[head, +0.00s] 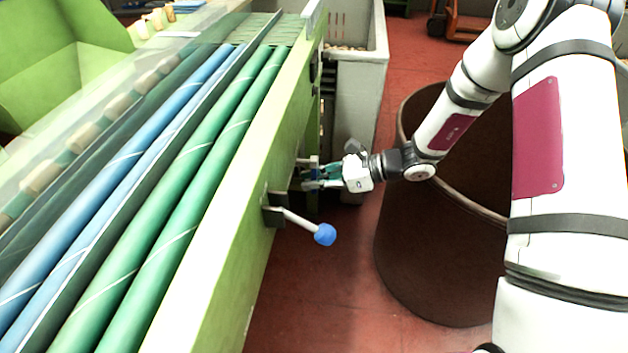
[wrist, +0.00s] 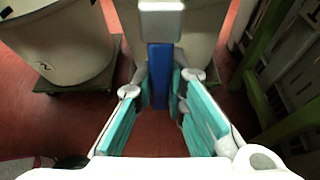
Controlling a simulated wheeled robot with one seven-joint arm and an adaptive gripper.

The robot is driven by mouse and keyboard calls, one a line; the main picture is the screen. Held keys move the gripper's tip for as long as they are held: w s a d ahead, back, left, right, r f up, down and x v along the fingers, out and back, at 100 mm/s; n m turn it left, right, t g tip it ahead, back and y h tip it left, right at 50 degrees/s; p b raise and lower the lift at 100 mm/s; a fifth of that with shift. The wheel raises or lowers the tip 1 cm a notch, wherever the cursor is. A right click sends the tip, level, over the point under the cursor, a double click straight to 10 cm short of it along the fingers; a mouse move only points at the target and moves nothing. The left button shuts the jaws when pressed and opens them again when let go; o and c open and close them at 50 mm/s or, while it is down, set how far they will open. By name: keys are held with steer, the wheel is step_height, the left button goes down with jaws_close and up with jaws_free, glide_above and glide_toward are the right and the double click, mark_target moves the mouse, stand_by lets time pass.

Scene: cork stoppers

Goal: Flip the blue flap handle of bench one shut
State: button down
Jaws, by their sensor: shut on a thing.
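A blue flap handle (wrist: 158,75) shows in the wrist view as a blue bar below a grey block (wrist: 160,20). My gripper (wrist: 161,98) has its teal-padded fingers on either side of the bar and is shut on it. In the head view my gripper (head: 310,174) is at the outer side of the light green bench (head: 240,200), near its far end. There the fingers largely hide the handle, and its exact angle is hard to tell.
A separate lever with a blue ball knob (head: 325,234) sticks out of the bench nearer to me. A large brown tub (head: 440,255) stands right of my gripper. A grey bin (head: 362,85) stands behind it. Red floor (head: 320,310) is clear in front.

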steer(key=s+r+m+g+y+p, duration=0.4)
steer(key=m+p, duration=0.3)
steer(key=m, duration=0.6)
steer(key=shift+s+a+r+g+p, duration=0.4)
steer(key=shift+s+r+g, duration=0.2)
steer(key=shift+r+g, duration=0.2)
stand_by(0.5)
steer(key=c, duration=1.6)
jaws_free()
steer(key=shift+r, duration=0.1)
